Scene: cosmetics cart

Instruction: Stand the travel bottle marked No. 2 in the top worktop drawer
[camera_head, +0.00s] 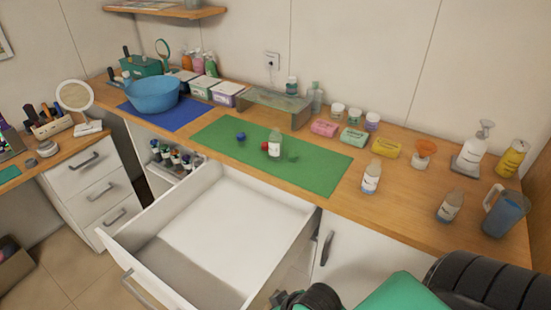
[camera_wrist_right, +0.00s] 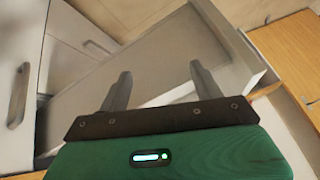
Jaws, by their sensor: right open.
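Several small clear bottles with white labels stand on the wooden worktop (camera_head: 330,205): one bottle (camera_head: 275,146) on the green mat, one bottle (camera_head: 371,178) right of the mat, one bottle (camera_head: 449,207) further right. Their label marks are too small to read, so I cannot tell which is No. 2. The top worktop drawer (camera_head: 225,225) is pulled out and looks empty. My right gripper (camera_wrist_right: 162,88) is open and empty near the drawer; in the head view it is mostly cut off at the bottom edge. My left gripper is not in view.
A blue jug (camera_head: 507,211) and a pump bottle (camera_head: 470,155) stand at the right. Soap packs and jars line the back. A blue bowl (camera_head: 153,95) sits on a blue mat at the left. A cupboard with a handle (camera_head: 327,247) is right of the drawer.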

